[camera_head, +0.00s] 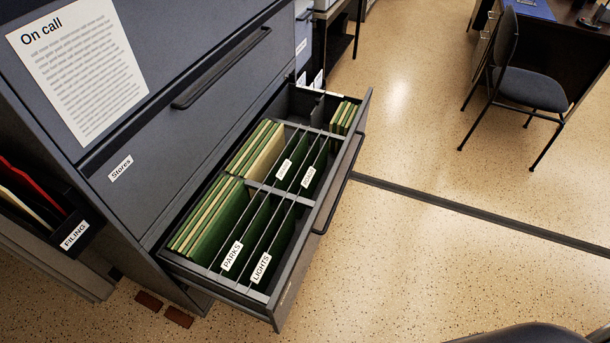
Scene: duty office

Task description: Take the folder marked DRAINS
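An open drawer (335,190) of a grey filing cabinet holds green folders in divided sections. In the near section, one folder carries the label PARKS (232,256) and the one to its right carries LIGHTS (261,268). In the middle section, two more folders stand with white labels, a left one (284,169) and a right one (308,177). Their words are too small for me to read surely, so I cannot tell which is marked DRAINS. Neither of my grippers is in view.
Closed drawers with a long handle (222,68) rise beside the open one. A FILING holder (74,235) stands at the left. A chair (525,88) and desk (575,40) are at the upper right. The floor right of the drawer is clear.

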